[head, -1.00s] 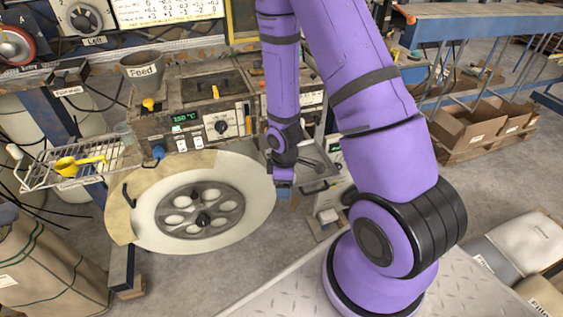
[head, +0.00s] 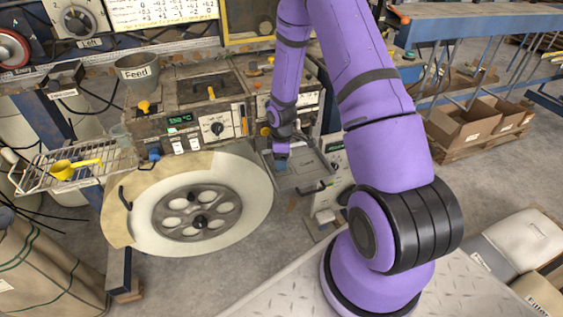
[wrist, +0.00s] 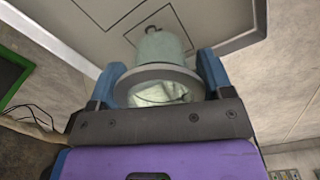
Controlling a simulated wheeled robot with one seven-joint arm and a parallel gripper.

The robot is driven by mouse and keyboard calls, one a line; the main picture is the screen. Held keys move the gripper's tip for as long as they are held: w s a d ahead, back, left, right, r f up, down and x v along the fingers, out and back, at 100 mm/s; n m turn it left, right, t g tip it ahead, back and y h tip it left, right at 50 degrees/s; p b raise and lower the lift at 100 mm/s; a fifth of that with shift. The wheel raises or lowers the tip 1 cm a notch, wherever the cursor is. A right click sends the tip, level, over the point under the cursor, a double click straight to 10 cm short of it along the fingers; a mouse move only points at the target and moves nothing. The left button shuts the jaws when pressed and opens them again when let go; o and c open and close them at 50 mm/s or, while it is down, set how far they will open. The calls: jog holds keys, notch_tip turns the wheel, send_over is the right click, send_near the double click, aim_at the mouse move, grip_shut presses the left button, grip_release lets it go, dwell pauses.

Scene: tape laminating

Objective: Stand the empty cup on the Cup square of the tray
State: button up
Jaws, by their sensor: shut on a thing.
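The cup (wrist: 160,45), pale grey-green with a wide grey rim, is between the blue fingers of my gripper (wrist: 160,80) in the wrist view. The gripper is shut on it; the rim is towards the camera and the narrower base points away, over the tray. The grey tray (wrist: 95,22) has dark outlined areas; the cup hides part of them. No label is readable, and I cannot tell whether the base touches the tray. In the head view my gripper (head: 281,164) is over the left part of the tray (head: 312,178); the cup cannot be made out there.
A large pale wheel (head: 255,195) stands left of the tray. The machine (head: 190,110) with knobs and a green display is behind. A wire rack (head: 40,178) with a yellow scoop (head: 65,170) is at far left. A Feed pot (head: 138,72) sits behind.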

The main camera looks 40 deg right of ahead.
jog(key=shift+f, duration=1.05)
jog(key=shift+f, duration=0.1)
jog(key=o, duration=0.7)
jog(key=shift+c, duration=0.2)
